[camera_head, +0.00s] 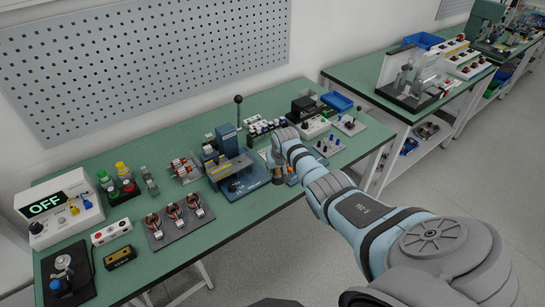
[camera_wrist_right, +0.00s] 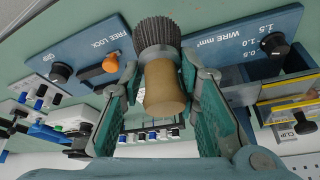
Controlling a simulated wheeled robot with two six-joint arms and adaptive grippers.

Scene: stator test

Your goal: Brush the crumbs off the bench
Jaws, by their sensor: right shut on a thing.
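My right gripper (camera_wrist_right: 160,76) is shut on a brush (camera_wrist_right: 164,88) with a tan, wood-coloured handle and a dark ridged head, seen between the two green-padded fingers in the right wrist view. In the head view my right arm reaches over the green bench (camera_head: 225,238), and the brush (camera_head: 277,177) shows small and partly hidden below the wrist, close to the bench's front half. I cannot make out any crumbs in either view. My left gripper is not in view.
A blue machine (camera_head: 232,158) stands left of my gripper. A blue panel with a WIRE mm² dial (camera_wrist_right: 248,45) lies close by. A dark plate with several red-topped parts (camera_head: 178,220) and an OFF box (camera_head: 58,208) stand further left. The bench's front strip is fairly clear.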

